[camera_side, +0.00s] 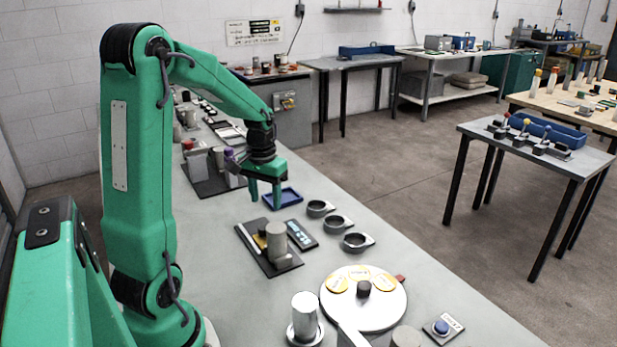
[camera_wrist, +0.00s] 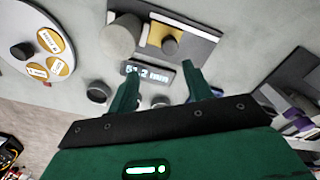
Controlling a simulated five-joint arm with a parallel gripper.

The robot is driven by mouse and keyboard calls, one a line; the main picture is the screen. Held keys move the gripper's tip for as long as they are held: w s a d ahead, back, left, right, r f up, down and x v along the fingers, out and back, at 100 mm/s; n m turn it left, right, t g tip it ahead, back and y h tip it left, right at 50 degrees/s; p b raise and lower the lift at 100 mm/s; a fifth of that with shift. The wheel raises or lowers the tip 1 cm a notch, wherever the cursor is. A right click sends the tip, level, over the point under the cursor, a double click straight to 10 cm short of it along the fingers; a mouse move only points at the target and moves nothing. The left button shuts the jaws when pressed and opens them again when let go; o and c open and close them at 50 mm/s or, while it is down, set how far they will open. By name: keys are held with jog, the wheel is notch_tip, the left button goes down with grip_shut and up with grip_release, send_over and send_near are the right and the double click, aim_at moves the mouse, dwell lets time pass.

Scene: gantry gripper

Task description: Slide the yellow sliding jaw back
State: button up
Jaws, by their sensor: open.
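The yellow sliding jaw (camera_wrist: 156,34) shows in the wrist view as a yellow piece with a dark round knob (camera_wrist: 170,46), on a grey and dark fixture plate (camera_wrist: 198,48). A grey cylinder (camera_wrist: 122,36) stands beside it, to its left in that view. In the side view the fixture base (camera_side: 283,265) lies on the bench, with the yellow jaw (camera_side: 259,240) partly hidden by the cylinder (camera_side: 276,238). My gripper (camera_side: 264,198) is open and empty, pointing down above the bench, apart from the jaw; its two green fingers also show in the wrist view (camera_wrist: 160,80).
A small digital display (camera_wrist: 147,73) lies beside the fixture. Several dark rings (camera_side: 338,222) and a blue tray (camera_side: 283,199) are near my gripper. A round turntable (camera_side: 365,312) with yellow discs stands toward the front. Bare bench lies left of the fixture.

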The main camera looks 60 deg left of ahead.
aim_at(263, 227)
jog(key=shift+s+a+f, duration=0.2)
jog(key=shift+a+f, duration=0.6)
jog(key=shift+a, duration=0.15)
jog(key=shift+f, duration=0.15)
jog(key=shift+f, duration=3.75)
jog(key=shift+c, duration=0.4)
